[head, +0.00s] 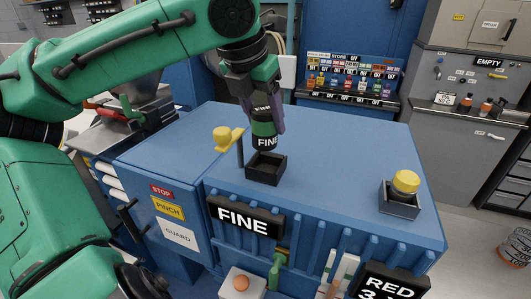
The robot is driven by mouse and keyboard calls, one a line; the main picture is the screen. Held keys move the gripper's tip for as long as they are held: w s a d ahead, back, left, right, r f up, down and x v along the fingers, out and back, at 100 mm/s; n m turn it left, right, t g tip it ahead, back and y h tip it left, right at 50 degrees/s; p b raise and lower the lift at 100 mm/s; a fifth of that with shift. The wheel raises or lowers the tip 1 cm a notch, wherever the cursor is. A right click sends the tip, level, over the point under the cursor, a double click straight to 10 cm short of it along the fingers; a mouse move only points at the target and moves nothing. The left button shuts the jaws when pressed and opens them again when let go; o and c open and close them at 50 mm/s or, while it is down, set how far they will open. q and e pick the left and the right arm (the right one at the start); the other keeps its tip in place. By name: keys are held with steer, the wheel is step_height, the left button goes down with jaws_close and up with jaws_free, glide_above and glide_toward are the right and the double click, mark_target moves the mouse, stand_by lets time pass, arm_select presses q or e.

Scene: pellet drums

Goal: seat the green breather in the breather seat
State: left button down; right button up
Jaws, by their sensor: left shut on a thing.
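My left gripper (265,108) is shut on the green breather (264,128), a green cylinder with black bands marked FINE. It holds the breather upright above the blue cabinet top. Just below it is a square, dark, open-topped seat (266,169), which looks empty. The breather's lower end is close to the seat's back rim; I cannot tell whether they touch. A black sign reading FINE (244,217) is on the cabinet front below this seat. My right gripper is not in view.
A yellow knob-like part (223,138) and a thin dark post stand left of the seat. A second dark square seat (399,205) at the right holds a yellow-capped part (405,182). The blue top (340,150) between them is clear.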

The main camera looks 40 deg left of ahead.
mark_target(258, 121)
arm_select(q)
steer(key=x, duration=0.3)
steer(key=shift+d+f, duration=0.1)
steer(key=shift+f, duration=0.2)
steer(key=f, duration=0.1)
steer(key=f+b, duration=0.1)
steer(key=f, duration=0.1)
steer(key=shift+s+d, duration=0.15)
steer(key=shift+s, duration=0.2)
steer(key=shift+s+f, duration=0.1)
steer(key=shift+f, duration=0.05)
steer(key=shift+w+a+f, duration=0.1)
steer(key=shift+w+a, duration=0.1)
steer(key=shift+w, duration=0.05)
steer(key=shift+c, duration=2.2)
jaws_free()
steer(key=shift+s+d, duration=0.15)
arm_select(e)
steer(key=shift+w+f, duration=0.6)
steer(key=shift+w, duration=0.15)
arm_select(q)
steer(key=v, duration=1.2)
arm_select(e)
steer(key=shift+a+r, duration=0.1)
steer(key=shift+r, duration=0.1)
